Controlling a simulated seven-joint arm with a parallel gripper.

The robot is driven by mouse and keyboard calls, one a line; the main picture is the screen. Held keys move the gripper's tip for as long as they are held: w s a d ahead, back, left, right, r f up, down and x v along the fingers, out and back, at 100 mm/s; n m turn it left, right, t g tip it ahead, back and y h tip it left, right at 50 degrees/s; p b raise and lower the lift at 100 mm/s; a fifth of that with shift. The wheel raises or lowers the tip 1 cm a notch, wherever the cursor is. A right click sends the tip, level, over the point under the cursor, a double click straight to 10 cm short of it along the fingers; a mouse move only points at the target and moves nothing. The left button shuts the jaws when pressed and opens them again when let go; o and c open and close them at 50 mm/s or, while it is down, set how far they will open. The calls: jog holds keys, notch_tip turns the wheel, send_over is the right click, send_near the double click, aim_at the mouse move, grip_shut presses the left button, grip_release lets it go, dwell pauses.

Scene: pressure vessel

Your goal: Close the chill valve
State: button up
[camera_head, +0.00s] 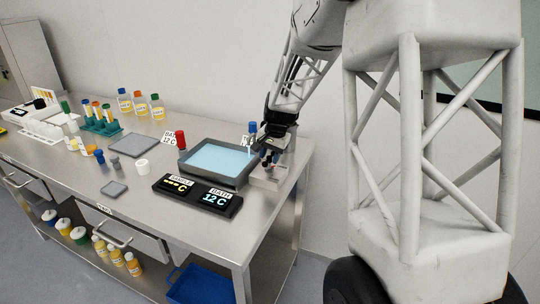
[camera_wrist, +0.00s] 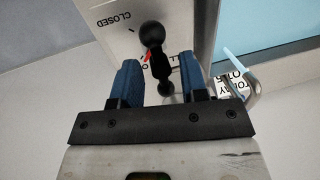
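The chill valve is a black handle (camera_wrist: 152,36) with ball ends and a small red pointer, on a pale metal block (camera_wrist: 112,38) in the wrist view. The word CLOSED is printed on the block at upper left; a second label by the handle is partly covered. My gripper (camera_wrist: 158,64) is open, its two blue fingers on either side of the handle, with gaps showing on both sides. In the head view, my gripper (camera_head: 266,156) is over the metal block (camera_head: 270,180) at the bath's right end; the handle is mostly hidden there.
The bath tray (camera_head: 241,181) with pale blue liquid stands just left of the block. A dark display (camera_head: 197,194) reading BATH 12 C is in front of it. A blue-topped item (camera_head: 252,128) and a red-topped item (camera_head: 180,138) stand close by. Bottles and racks are farther left.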

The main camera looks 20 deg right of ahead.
grip_shut()
jog(key=shift+m, duration=0.4)
jog(key=m, duration=0.4)
jog(key=shift+a+h, duration=0.1)
jog(key=shift+h, duration=0.3)
jog(key=m+h, duration=0.1)
jog(key=m, duration=0.3)
jog(key=shift+a+m+t, duration=0.1)
jog(key=shift+m+t, duration=0.2)
jog(key=shift+m, duration=0.1)
jog(key=m, duration=0.4)
jog(key=shift+w+r+m+h, duration=0.1)
jog(key=shift+w+m+h, duration=0.05)
jog(key=shift+m+h, duration=0.2)
jog(key=shift+a+m+h, duration=0.1)
jog(key=shift+m+h, duration=0.25)
jog(key=shift+m, duration=1.5)
